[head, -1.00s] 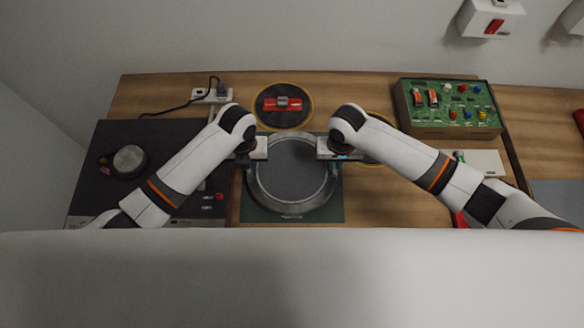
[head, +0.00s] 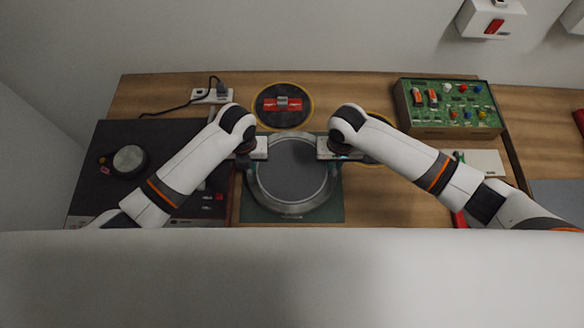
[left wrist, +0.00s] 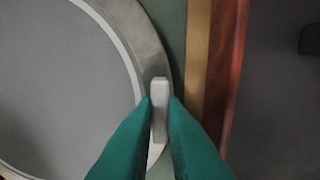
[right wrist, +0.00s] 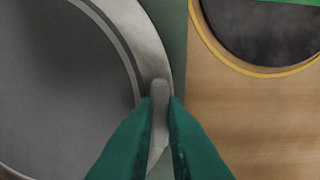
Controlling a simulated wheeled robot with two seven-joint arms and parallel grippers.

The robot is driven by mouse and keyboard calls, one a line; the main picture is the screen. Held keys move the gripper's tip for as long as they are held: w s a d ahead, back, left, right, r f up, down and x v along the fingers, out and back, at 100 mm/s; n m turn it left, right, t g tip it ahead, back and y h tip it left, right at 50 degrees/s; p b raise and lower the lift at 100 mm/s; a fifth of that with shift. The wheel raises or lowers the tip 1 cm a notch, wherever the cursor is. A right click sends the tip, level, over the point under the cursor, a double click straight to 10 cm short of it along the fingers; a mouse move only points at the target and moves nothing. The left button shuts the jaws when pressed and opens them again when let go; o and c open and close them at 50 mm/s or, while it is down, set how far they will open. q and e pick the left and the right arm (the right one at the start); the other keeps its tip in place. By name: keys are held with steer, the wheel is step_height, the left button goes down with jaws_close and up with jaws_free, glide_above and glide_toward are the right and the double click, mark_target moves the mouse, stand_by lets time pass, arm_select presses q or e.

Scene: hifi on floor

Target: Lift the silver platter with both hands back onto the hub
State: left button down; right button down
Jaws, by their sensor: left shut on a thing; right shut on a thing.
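The silver platter (head: 290,208), a wide disc with a grey face and a bright metal rim, lies flat over a green mat (head: 333,212). I cannot tell whether it is slightly off the mat. My left gripper (left wrist: 159,103) is shut on a small pale tab on the platter's rim, at the left side in the head view. My right gripper (right wrist: 160,103) is shut on a similar tab at the right side. The small round silver hub (head: 129,159) stands on the dark turntable deck (head: 90,190) at the left.
A black round pad (head: 283,119) with a red part (head: 283,103) lies behind the platter. A green component board (head: 447,104) is at the back right. A white power block (head: 211,97) with a black cable is at the back left. A wooden edge (left wrist: 198,60) borders the mat.

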arm_select(q)
steer(key=shift+w+r, duration=0.1)
steer(key=shift+r, duration=0.05)
arm_select(e)
steer(key=shift+r, duration=0.2)
